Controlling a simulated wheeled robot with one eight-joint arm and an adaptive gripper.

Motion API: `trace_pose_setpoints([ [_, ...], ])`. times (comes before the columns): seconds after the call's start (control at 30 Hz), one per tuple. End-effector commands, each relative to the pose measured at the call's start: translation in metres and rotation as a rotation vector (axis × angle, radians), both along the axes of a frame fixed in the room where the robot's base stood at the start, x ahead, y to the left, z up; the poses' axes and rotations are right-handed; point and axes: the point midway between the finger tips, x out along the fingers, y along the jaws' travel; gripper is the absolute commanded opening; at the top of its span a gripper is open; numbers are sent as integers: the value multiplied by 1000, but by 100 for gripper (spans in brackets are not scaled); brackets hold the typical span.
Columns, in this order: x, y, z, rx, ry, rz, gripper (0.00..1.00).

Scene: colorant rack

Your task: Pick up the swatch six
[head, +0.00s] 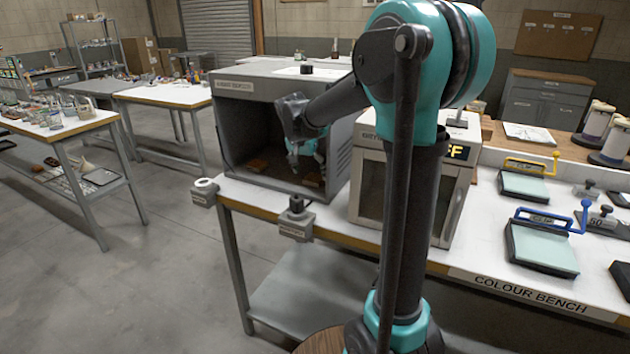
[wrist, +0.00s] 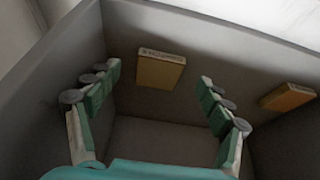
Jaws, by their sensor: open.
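Two flat orange-brown swatches lie inside the open-fronted grey booth (head: 229,118). In the wrist view one swatch (wrist: 160,70) lies ahead of and between my fingertips, its narrow label edge at the top. The other swatch (wrist: 288,97) lies to the right, outside my right finger. In the head view one swatch (head: 258,164) is at the left of the booth floor and the other (head: 312,180) is near the front right. I cannot read which is number six. My gripper (head: 293,163) is inside the booth, open and empty; its fingers (wrist: 160,78) are spread wide.
Booth walls (wrist: 60,60) stand close on the left and beyond the swatches. A second white cabinet (head: 370,195) stands to the booth's right. Small grey fixtures (head: 296,222) hang at the bench front edge. Framed panels (head: 541,247) lie further right.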

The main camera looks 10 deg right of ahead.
Motion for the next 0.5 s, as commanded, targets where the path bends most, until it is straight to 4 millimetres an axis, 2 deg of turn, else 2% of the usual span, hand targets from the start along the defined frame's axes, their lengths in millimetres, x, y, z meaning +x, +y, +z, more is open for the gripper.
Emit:
trace_pose_setpoints([
  [0.2,9,-6,-24,0,0,0,79],
  [0.47,9,-7,-26,0,0,1,79],
  [0.5,9,-7,-26,0,0,1,77],
])
